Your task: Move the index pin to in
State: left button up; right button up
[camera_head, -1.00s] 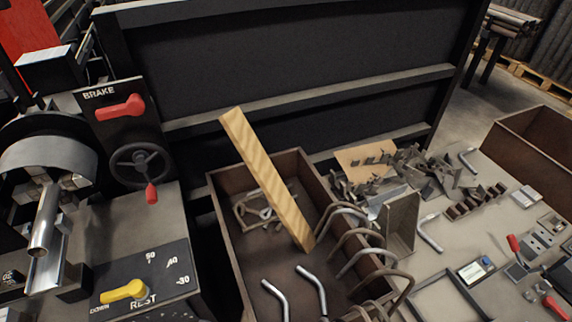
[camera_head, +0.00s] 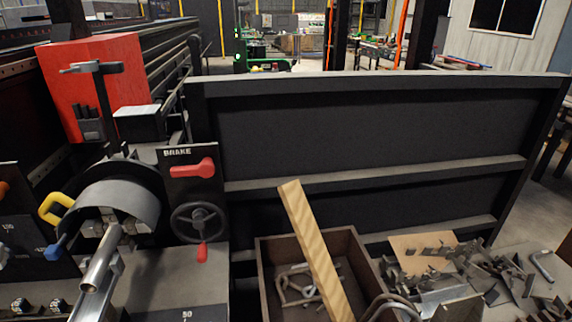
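No part in view is labelled as the index pin, and I cannot tell which one it is. At the left is a machine with a round chuck (camera_head: 112,200) and a bright metal bar (camera_head: 98,265) sticking out of it. Beside the chuck are a yellow handle (camera_head: 55,208) and a blue knob (camera_head: 56,250). A red lever (camera_head: 192,169) sits on the panel marked BRAKE, above a dark handwheel (camera_head: 199,222) with a red grip (camera_head: 202,253). Neither of my grippers is in view.
A brown crate (camera_head: 262,270) with a wooden plank (camera_head: 315,250) leaning out stands right of the machine. Metal scraps (camera_head: 430,250) lie on a table at lower right. A large dark panel (camera_head: 360,125) closes off the back. A red box-shaped unit (camera_head: 100,85) stands at upper left.

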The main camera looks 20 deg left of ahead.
aim_at(52, 252)
jog(key=u, duration=2.15)
